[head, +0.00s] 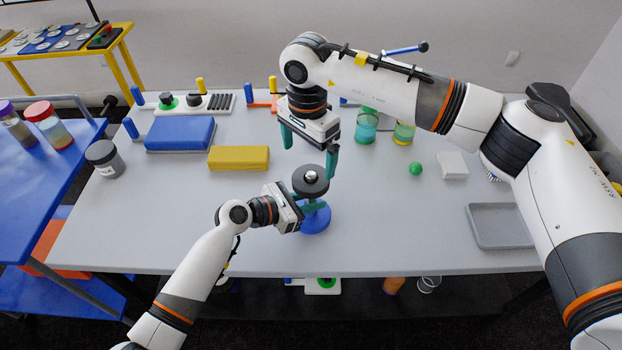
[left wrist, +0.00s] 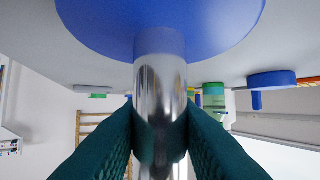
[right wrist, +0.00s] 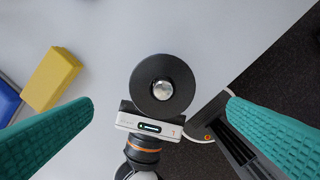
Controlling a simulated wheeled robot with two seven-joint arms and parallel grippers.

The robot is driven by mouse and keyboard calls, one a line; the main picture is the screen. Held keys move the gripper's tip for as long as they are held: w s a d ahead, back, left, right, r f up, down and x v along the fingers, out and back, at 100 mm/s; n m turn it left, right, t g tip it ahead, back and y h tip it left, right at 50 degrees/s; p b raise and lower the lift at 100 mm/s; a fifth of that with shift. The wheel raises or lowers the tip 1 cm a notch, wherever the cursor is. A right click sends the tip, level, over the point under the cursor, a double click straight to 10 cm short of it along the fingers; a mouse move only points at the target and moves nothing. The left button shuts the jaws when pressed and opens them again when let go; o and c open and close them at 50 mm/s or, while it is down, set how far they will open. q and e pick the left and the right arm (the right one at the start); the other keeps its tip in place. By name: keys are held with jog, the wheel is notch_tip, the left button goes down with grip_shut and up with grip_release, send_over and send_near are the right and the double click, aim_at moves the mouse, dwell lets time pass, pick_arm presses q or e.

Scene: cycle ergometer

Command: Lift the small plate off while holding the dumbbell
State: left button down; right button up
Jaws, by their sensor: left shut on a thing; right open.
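The dumbbell stands upright on the grey table. Its large blue plate (head: 316,221) is at the bottom and its small dark plate (head: 310,187) is on top, with the silver bar end showing through the middle. My left gripper (head: 313,207) is shut on the bar between the two plates. The left wrist view shows both green fingers around the chrome bar (left wrist: 159,85) beside the blue plate (left wrist: 215,22). My right gripper (head: 309,158) is open and empty above the small plate. In the right wrist view the small plate (right wrist: 146,88) lies between the spread fingers, below them.
A yellow block (head: 239,158) and a blue block (head: 180,134) lie to the left. A dark-lidded jar (head: 104,158) stands at the left edge. A green ball (head: 416,168), a white block (head: 452,165) and a grey tray (head: 500,209) are on the right. The table's front edge is near the dumbbell.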

aim_at(311, 178)
jog(key=f, duration=0.6)
jog(key=shift+d+f, duration=0.25)
jog(key=c, duration=1.1)
pick_arm(q)
jog(key=c, duration=1.1)
grip_release()
jog(key=shift+o, duration=0.2)
pick_arm(e)
notch_tip(311, 178, up, 10)
jog(key=shift+r, duration=0.1)
